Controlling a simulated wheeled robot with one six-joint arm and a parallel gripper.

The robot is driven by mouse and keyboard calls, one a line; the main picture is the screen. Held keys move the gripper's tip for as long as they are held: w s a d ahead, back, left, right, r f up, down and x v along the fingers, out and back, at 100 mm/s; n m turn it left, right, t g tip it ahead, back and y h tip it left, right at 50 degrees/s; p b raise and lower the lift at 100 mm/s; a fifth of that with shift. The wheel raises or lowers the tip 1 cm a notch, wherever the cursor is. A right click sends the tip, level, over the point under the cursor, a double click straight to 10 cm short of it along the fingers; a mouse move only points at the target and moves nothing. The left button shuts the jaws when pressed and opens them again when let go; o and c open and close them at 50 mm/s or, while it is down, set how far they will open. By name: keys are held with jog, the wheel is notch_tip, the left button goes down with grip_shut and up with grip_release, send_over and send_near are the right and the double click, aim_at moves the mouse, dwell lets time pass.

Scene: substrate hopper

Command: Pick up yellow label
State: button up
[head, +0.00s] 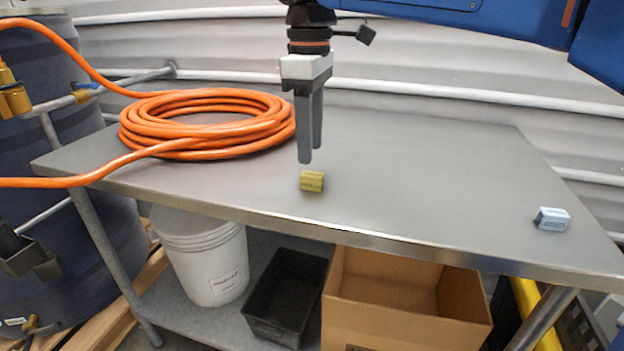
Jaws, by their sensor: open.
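The yellow label (312,181) is a small yellow block with dark print on its front. It lies on the grey metal table (420,190), near the front edge and left of the middle. My gripper (310,158) points straight down just above and slightly behind the yellow label in the picture. Its two grey fingers overlap in this view, with nothing visible between them. The fingertips look apart from the label, but the exact height and depth gap cannot be told.
A coiled orange hose (205,122) lies on the table's left side. A small light blue block (552,219) sits at the right. Below are a white bucket (208,262), a black bin (285,295) and a cardboard box (400,315). The table between the two blocks is clear.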

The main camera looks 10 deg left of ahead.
aim_at(312, 174)
jog(key=shift+d+f, duration=0.2)
jog(key=shift+f, duration=2.9)
jog(key=shift+c, duration=0.2)
grip_shut()
